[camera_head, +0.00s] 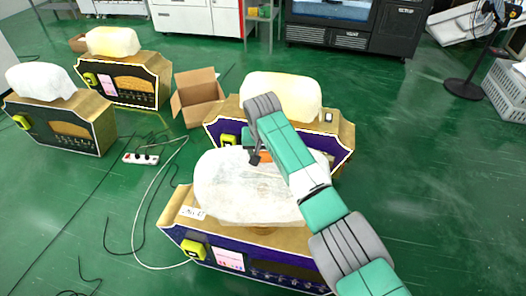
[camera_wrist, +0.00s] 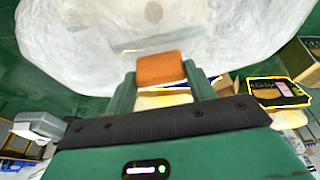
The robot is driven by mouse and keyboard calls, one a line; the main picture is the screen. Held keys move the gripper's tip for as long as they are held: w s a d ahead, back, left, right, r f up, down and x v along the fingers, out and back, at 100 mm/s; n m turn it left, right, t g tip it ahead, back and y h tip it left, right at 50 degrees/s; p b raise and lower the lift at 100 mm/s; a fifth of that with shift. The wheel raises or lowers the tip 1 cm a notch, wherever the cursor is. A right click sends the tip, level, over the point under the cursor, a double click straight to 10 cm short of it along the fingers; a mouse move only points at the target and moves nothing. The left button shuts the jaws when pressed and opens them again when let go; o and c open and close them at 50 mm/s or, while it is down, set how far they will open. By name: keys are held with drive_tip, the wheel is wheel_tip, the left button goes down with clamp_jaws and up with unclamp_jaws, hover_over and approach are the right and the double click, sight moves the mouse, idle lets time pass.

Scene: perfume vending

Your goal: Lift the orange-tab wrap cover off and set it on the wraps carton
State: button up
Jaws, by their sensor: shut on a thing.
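The wrap cover (camera_head: 240,192) is a large, cloudy white film shell over the front dark-blue machine (camera_head: 240,262). It also fills the top of the wrist view (camera_wrist: 90,40). Its orange tab (camera_wrist: 160,68) sits between the two green fingers of my gripper (camera_wrist: 163,84), which is shut on it. In the head view my gripper (camera_head: 258,156) is at the cover's far edge, partly hidden by my arm. A small brown part shows below the cover's near edge; the exact gap to the machine is unclear. An open cardboard carton (camera_head: 198,96) stands on the floor behind, to the left; it may be the wraps carton.
Another machine (camera_head: 340,135) with a wrapped top (camera_head: 290,92) stands just behind the front one. Two more wrapped machines stand at left. A power strip (camera_head: 141,158) and loose cables lie on the green floor. Clear floor lies to the right.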

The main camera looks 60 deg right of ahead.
drive_tip(key=shift+r+p, duration=4.25)
drive_tip(key=shift+r, duration=0.35)
